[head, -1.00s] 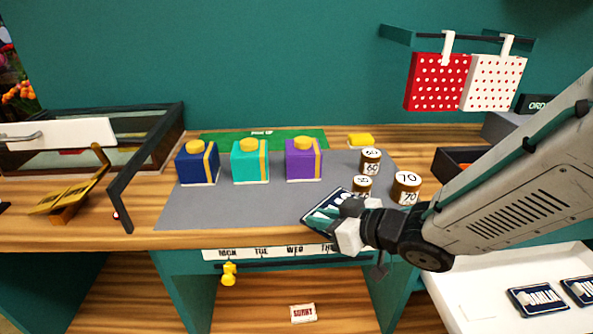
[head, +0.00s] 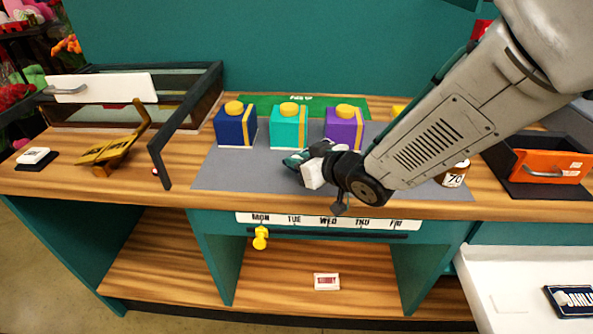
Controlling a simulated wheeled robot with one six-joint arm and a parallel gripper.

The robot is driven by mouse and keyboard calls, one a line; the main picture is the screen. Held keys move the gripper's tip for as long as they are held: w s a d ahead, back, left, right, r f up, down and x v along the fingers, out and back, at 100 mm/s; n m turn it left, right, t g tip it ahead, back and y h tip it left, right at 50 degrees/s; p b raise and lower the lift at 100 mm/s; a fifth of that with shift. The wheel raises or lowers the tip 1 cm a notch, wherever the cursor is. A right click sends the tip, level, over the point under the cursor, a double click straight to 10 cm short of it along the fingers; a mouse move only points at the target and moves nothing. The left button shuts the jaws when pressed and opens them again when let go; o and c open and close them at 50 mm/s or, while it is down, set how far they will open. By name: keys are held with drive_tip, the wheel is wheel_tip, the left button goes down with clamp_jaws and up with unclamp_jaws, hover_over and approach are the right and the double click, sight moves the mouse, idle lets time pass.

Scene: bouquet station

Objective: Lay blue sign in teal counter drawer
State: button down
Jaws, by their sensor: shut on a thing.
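My gripper (head: 308,165) is shut on the blue sign (head: 293,158), above the grey mat and in front of the teal and purple boxes. Only a dark sliver of the sign shows, and its face is turned away or hidden by the gripper. The open counter drawer (head: 487,285), with a white inside, stands out at the lower right, cut off by the picture edge. Another blue sign with white letters (head: 570,302) lies in it. My gripper is well to the left of and above this drawer.
Navy (head: 235,128), teal (head: 288,128) and purple (head: 343,127) boxes stand on the grey mat (head: 225,173). A numbered weight (head: 453,176) is partly behind my arm. An orange-fronted drawer (head: 553,160) is at right. A glass-lidded case (head: 112,92) and brass stand (head: 108,150) are at left.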

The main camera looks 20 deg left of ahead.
drive_tip(key=f, duration=0.3)
drive_tip(key=shift+w+d+f, duration=0.1)
drive_tip(key=shift+d, duration=0.2)
drive_tip(key=shift+a+f, duration=0.1)
drive_tip(key=shift+f, duration=0.1)
drive_tip(key=c, duration=1.4)
unclamp_jaws()
drive_tip(key=shift+o, duration=0.2)
drive_tip(key=v, duration=1.2)
drive_tip(key=shift+r, duration=0.1)
